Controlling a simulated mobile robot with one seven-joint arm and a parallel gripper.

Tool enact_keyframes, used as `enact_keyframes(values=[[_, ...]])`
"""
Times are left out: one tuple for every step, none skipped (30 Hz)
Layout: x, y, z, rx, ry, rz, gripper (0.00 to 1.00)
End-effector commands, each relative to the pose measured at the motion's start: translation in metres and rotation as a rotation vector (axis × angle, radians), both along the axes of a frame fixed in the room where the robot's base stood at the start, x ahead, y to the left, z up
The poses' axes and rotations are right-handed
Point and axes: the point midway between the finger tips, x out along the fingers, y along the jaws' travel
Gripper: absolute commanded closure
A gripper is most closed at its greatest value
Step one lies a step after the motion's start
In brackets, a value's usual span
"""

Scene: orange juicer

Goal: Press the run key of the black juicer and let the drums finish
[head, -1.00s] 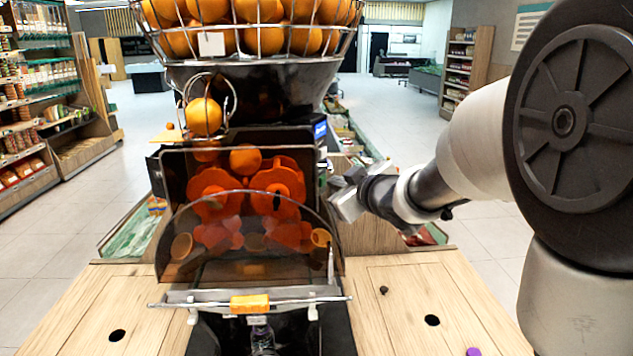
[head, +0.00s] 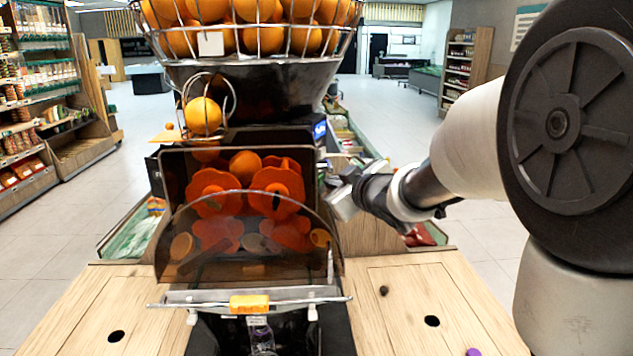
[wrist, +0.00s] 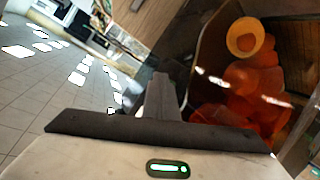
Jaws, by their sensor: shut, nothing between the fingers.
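The black juicer (head: 250,85) stands in the middle of the head view, with its orange drums (head: 277,192) behind a tinted clear cover (head: 180,250). The drums and orange pieces (wrist: 240,85) also show in the wrist view. A small blue-lit panel (head: 320,130) sits on the juicer's right side; I cannot make out the run key. My gripper (head: 340,195) is at the juicer's right side, beside the cover. It also shows in the wrist view (wrist: 165,85), shut and empty. I cannot tell whether its tips touch the juicer.
A wire basket (head: 250,40) full of oranges tops the juicer. The wooden counter (head: 400,290) in front has round holes and a purple object (head: 473,351). Produce bins lie behind it. Store shelves (head: 60,100) stand at left. The counter's right part is mostly clear.

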Motion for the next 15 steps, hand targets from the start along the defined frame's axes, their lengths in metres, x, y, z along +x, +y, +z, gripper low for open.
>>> enact_keyframes(values=[[0.000, 0.000, 0.001, 0.001, 0.000, 0.001, 1.00], [-0.001, -0.001, 0.001, 0.001, 0.000, 0.001, 1.00], [-0.002, -0.002, 0.001, 0.000, -0.001, 0.000, 1.00], [-0.002, -0.003, 0.001, 0.000, 0.000, 0.000, 1.00], [-0.003, -0.005, 0.001, 0.000, 0.000, 0.000, 1.00], [-0.004, -0.007, 0.002, 0.001, 0.000, 0.000, 1.00], [-0.005, -0.008, 0.002, 0.001, 0.000, -0.001, 1.00], [-0.006, -0.010, 0.002, 0.000, -0.001, 0.000, 1.00], [-0.007, -0.012, 0.002, 0.000, -0.001, -0.001, 1.00], [-0.008, -0.013, 0.002, 0.000, 0.000, 0.000, 1.00], [-0.008, -0.014, 0.001, 0.000, 0.000, 0.000, 1.00], [-0.009, -0.014, 0.001, 0.000, 0.001, 0.001, 1.00], [-0.009, -0.014, 0.001, 0.000, 0.001, 0.001, 1.00], [-0.009, -0.015, 0.000, 0.001, 0.000, 0.001, 1.00], [-0.009, -0.015, 0.000, 0.001, 0.000, 0.001, 1.00]])
